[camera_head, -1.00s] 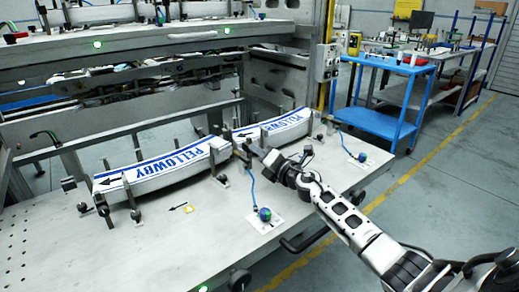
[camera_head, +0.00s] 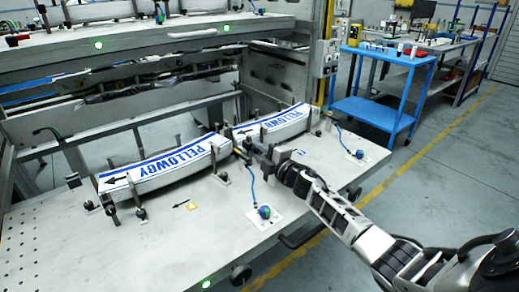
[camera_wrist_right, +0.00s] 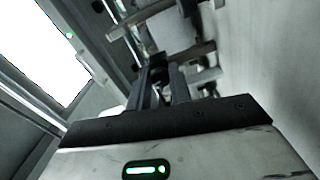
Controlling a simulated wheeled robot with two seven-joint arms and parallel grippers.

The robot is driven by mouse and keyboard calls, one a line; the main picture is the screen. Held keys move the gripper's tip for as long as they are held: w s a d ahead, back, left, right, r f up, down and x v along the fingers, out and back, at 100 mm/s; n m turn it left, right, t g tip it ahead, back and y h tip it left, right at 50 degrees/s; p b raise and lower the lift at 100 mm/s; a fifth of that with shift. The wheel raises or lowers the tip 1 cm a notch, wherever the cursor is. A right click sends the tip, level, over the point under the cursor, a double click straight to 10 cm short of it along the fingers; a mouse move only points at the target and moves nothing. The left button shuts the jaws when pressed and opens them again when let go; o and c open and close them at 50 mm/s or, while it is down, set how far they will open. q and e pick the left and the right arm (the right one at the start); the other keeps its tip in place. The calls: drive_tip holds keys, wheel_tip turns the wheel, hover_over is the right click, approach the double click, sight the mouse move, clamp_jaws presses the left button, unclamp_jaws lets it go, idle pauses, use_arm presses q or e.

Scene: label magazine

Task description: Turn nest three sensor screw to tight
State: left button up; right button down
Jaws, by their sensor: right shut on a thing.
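Two curved stacks of white labels with blue print lie in nests on the lower table, a near one (camera_head: 165,167) and a far one (camera_head: 272,125). My right gripper (camera_head: 254,150) is at the small sensor bracket between the two stacks, above a blue cable (camera_head: 252,186). In the wrist view its two dark fingers (camera_wrist_right: 162,84) are shut on a small dark part between their tips. I take this part to be the sensor screw; it is mostly hidden, and its turn cannot be read. My left gripper is not in view.
A blue-green round piece (camera_head: 264,212) sits on a white plate below the cable; a similar one (camera_head: 359,154) is farther right. Clamp posts surround the stacks. An upper shelf (camera_head: 150,45) runs above. A blue cart (camera_head: 372,112) stands beyond.

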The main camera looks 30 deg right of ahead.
drive_tip(key=shift+m, duration=0.5)
drive_tip(key=c, duration=1.5)
unclamp_jaws()
drive_tip(key=shift+c, duration=0.2)
drive_tip(key=s, duration=0.5)
drive_tip(key=s+d, duration=0.1)
drive_tip(key=s, duration=0.4)
drive_tip(key=s+p, duration=0.1)
drive_tip(key=s, duration=0.5)
drive_tip(key=shift+d, duration=0.15)
